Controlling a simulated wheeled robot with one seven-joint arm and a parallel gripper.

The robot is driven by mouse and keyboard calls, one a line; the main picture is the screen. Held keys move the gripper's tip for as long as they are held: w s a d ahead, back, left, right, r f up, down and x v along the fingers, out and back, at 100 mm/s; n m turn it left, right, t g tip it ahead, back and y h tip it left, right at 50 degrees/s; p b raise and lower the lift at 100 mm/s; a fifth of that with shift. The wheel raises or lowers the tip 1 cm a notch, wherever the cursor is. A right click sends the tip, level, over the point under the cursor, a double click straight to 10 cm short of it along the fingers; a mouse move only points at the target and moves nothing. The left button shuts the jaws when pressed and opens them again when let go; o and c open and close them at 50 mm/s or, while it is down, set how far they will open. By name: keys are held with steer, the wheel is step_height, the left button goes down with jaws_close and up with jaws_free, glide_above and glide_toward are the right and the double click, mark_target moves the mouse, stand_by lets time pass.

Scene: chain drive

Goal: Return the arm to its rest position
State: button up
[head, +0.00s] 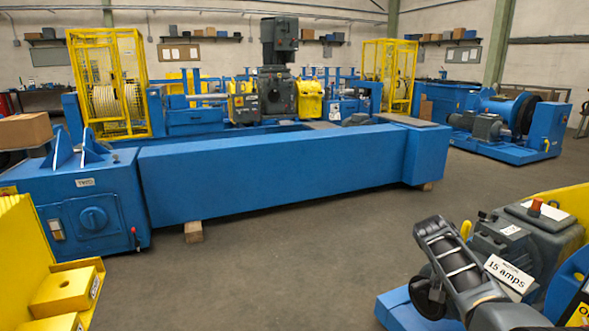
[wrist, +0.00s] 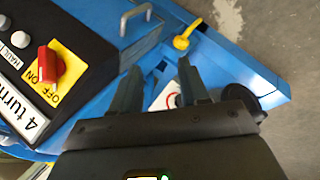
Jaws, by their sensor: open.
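In the wrist view, my gripper (wrist: 159,66) is open, with its two dark fingers apart and nothing held between them. It is over a blue machine frame (wrist: 235,65). A black control box (wrist: 75,40) with a red knob (wrist: 49,65) on a yellow OFF/ON plate is at the left, apart from the fingers. A white plate below the knob reads "4 turns", partly cut off. A yellow ring-ended part (wrist: 187,36) is just beyond the fingertips. A white and red round piece (wrist: 172,98) shows partly between the fingers.
In the head view, a grey motor unit (head: 525,230) with a "15 amps" label (head: 509,273) is at the lower right. A long blue beam (head: 270,175) crosses the middle. Yellow blocks (head: 65,290) are at the lower left. Open floor (head: 290,265) lies between.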

steer(key=s+a+f+n+t+p, duration=0.1)
steer(key=s+a+f+t, duration=0.1)
steer(key=s+a+f, duration=0.3)
steer(key=s+f+n+t+y+p, duration=0.1)
steer(key=s+f, duration=0.1)
steer(key=f, duration=0.5)
steer(key=s+a+f+n+t+p, duration=0.1)
steer(key=s+a+f+t, duration=0.1)
steer(key=s+a+f, duration=0.3)
steer(key=s+a+n+t+y+p, duration=0.1)
steer(key=s+a+t, duration=0.1)
steer(key=s, duration=0.5)
steer(key=s+a+n+t+y+p, duration=0.1)
steer(key=s+a+n+t, duration=0.15)
steer(key=s, duration=0.55)
steer(key=s+a+r+t+y, duration=0.1)
steer(key=s+a+r+t, duration=0.2)
steer(key=s+r, duration=0.35)
steer(key=s+a+r+t+p, duration=0.1)
steer(key=s+r, duration=0.4)
steer(key=r, duration=0.5)
steer(key=s+a+r+t+y+p, duration=0.1)
steer(key=s+r+t, duration=0.1)
steer(key=s+r, duration=0.4)
steer(key=s+a+r+t+p, duration=0.1)
steer(key=s+r, duration=0.4)
steer(key=r, duration=1)
steer(key=shift+s+r+n+t+y+p, duration=0.25)
steer(key=shift+s+n+t+y+p, duration=0.15)
steer(key=shift+t, duration=0.45)
